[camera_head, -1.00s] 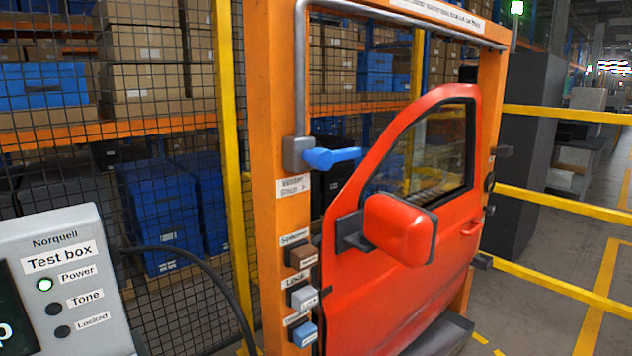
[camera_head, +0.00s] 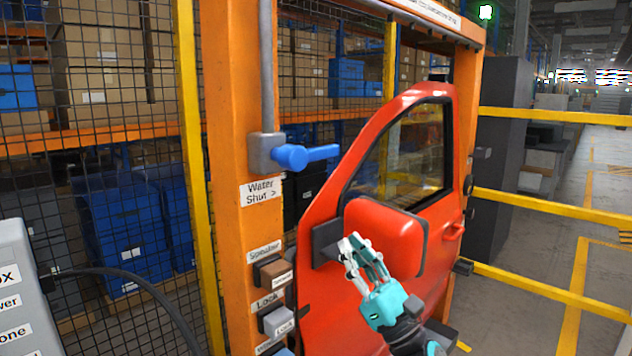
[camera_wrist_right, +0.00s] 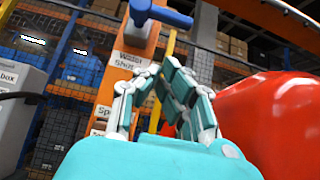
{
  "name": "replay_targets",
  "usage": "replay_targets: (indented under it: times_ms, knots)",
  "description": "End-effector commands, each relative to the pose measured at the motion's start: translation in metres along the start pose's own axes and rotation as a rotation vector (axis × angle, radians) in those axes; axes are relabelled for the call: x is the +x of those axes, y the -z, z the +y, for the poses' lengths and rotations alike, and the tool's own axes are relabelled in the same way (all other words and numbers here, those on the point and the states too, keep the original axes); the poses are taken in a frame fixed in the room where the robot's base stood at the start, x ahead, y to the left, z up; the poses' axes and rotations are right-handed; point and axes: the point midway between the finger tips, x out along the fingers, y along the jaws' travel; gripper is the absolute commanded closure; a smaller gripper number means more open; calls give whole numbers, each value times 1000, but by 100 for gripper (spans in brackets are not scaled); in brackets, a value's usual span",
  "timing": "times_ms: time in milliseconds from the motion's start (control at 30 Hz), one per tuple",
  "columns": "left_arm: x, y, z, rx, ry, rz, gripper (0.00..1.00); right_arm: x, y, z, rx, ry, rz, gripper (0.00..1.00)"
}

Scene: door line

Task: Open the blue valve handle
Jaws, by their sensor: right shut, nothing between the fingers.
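The blue valve handle (camera_head: 308,156) sticks out to the right, roughly level, from a grey valve body (camera_head: 266,153) on the orange post. A label reading "Water Shut >" (camera_head: 260,191) is below it. In the right wrist view the blue handle (camera_wrist_right: 163,14) shows at the top, beyond the fingertips. My right gripper (camera_head: 355,247) is shut and empty, in front of the red door's mirror, below and to the right of the handle and apart from it. It also shows in the right wrist view (camera_wrist_right: 158,82). My left gripper is not in view.
The red car door (camera_head: 340,290) with its mirror (camera_head: 388,235) hangs in the orange frame (camera_head: 228,110), close to my right gripper. Speaker and lock buttons (camera_head: 274,272) sit lower on the post. A grey test box (camera_head: 20,300) stands at left. Yellow rails (camera_head: 545,208) run at right.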

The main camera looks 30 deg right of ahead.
Motion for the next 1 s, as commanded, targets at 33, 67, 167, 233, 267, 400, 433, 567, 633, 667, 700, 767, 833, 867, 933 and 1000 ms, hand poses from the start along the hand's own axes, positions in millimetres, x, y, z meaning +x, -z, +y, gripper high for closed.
replay_targets:
  times_ms: [33, 67, 167, 233, 267, 400, 433, 567, 633, 667, 700, 767, 833, 867, 933, 1000]
  knots:
    - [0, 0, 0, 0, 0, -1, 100, 0, 0, 0, 1, 1, 1, 100]
    - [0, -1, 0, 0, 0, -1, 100, 0, 0, 0, 2, 1, 1, 100]
    - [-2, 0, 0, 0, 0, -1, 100, 3, 0, 0, 3, 1, 1, 100]
    - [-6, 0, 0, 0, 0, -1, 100, 9, -1, -1, 4, 2, 0, 100]
    - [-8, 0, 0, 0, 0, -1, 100, 12, -1, -1, 4, 2, 0, 100]
    - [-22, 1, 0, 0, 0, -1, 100, 38, -4, -1, 4, 1, -1, 100]
    - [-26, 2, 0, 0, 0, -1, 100, 45, -4, 0, 4, 0, -1, 100]
    - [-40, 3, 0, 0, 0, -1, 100, 74, -4, -1, 5, 2, -1, 100]
    - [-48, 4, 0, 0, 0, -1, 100, 89, -4, -1, 6, 2, 0, 100]
    - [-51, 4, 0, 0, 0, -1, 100, 95, -4, -1, 6, 1, 0, 100]
    - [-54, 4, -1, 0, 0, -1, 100, 103, -3, -1, 6, 2, 0, 100]
    - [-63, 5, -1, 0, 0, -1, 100, 112, -10, -1, 3, 1, 1, 100]
    - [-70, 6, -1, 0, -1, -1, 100, 118, -16, -1, 4, 2, 2, 100]
    - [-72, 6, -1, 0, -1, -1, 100, 120, -19, -1, 4, 2, 2, 100]
    - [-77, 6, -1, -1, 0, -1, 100, 125, -23, -1, 4, 1, 2, 100]
    - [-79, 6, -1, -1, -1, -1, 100, 127, -26, -1, 4, 2, 2, 100]
